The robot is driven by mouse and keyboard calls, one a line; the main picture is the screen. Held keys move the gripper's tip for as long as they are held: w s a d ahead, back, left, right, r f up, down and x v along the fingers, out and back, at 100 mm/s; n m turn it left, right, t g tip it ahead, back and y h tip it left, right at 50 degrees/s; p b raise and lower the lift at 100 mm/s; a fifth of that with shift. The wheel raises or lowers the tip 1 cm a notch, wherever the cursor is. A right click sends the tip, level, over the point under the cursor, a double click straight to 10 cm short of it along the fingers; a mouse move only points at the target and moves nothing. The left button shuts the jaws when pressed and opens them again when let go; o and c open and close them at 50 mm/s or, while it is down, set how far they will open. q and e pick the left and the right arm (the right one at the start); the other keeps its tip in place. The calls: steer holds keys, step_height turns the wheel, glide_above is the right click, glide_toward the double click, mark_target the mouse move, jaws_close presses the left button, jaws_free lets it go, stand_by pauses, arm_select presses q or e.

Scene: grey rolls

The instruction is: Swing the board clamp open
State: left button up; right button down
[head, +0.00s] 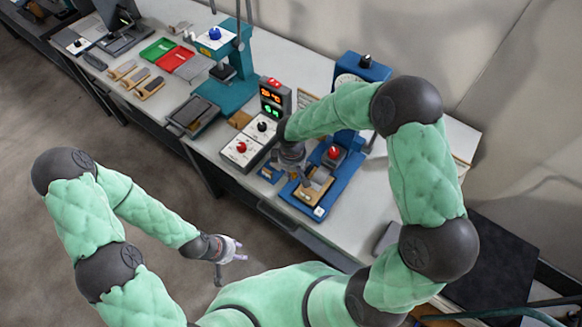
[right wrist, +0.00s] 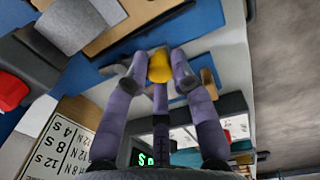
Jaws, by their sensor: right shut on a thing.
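The blue fixture (head: 305,203) on the bench carries a tan board (head: 318,187). The board also shows in the right wrist view (right wrist: 125,22), lying on the blue base. My right gripper (right wrist: 158,72) has its purple fingers closed around a yellow knob (right wrist: 160,65), which appears to be the clamp's handle. In the head view my right wrist and forearm cover most of the clamp, so its angle cannot be told. My left gripper (head: 238,249) hangs in front of the bench, empty, with its fingers apart.
A control box with a red knob (head: 241,148) and a lit display (head: 271,103) stand left of the fixture. A red button (head: 334,152) sits on the fixture near my right gripper. A teal press (head: 228,90) and red and green trays (head: 174,58) are further left.

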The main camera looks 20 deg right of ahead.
steer(key=shift+s+d+n, duration=0.2)
steer(key=shift+s+n, duration=0.05)
steer(key=shift+n, duration=0.45)
steer(key=c, duration=1.1)
jaws_free()
steer(key=shift+o, duration=0.2)
step_height(320, 180, up, 12)
steer(key=shift+s+a, duration=0.2)
steer(key=shift+s, duration=0.05)
